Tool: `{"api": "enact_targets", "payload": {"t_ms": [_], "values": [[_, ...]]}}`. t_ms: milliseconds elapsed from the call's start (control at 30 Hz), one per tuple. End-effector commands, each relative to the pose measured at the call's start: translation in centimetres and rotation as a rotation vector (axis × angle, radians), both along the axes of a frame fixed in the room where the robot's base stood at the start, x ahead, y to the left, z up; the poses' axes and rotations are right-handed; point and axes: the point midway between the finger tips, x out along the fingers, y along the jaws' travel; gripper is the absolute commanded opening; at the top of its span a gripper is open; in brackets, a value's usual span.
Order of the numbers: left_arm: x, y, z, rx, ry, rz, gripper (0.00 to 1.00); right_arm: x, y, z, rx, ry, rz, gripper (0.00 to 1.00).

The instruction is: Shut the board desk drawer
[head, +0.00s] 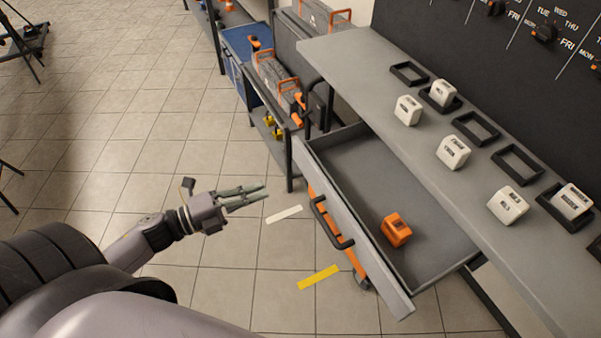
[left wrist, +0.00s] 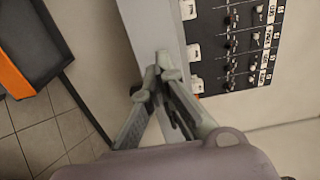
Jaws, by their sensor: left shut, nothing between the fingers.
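The board desk drawer (head: 350,170) stands pulled out from under the grey desk top (head: 400,110) in the head view. Its front panel (head: 372,250) has a black bar handle (head: 326,222), and an orange block (head: 396,229) lies inside the drawer. My left gripper (head: 265,190) is shut and empty, left of the drawer front with a clear gap to the handle. The left wrist view shows its fingertips together (left wrist: 163,68), with a grey strip of surface beyond. My right gripper is not in view.
White blocks (head: 452,152) and black square frames (head: 475,126) sit on the desk top, below a dark wall board (head: 520,50). A shelf rack with orange-handled cases (head: 275,78) stands behind the drawer. Tiled floor (head: 120,130) is open to the left.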

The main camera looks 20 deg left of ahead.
Motion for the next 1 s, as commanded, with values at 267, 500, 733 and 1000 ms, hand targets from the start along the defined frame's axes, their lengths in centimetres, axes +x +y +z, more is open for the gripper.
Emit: {"api": "enact_targets", "payload": {"t_ms": [267, 500, 733, 1000], "values": [[5.0, -3.7, 0.4, -0.004, -0.002, 0.002, 0.0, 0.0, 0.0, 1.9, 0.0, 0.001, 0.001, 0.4], [7.7, -5.9, 0.3, -0.004, 0.001, 0.004, 0.0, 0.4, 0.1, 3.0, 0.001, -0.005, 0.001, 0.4], [8.5, -6.6, 0.0, -0.003, 0.002, 0.004, 0.0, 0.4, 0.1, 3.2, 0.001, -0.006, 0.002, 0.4], [8.5, -6.6, 0.0, -0.003, 0.002, 0.003, 0.0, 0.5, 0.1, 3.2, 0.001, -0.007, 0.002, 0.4]]}}
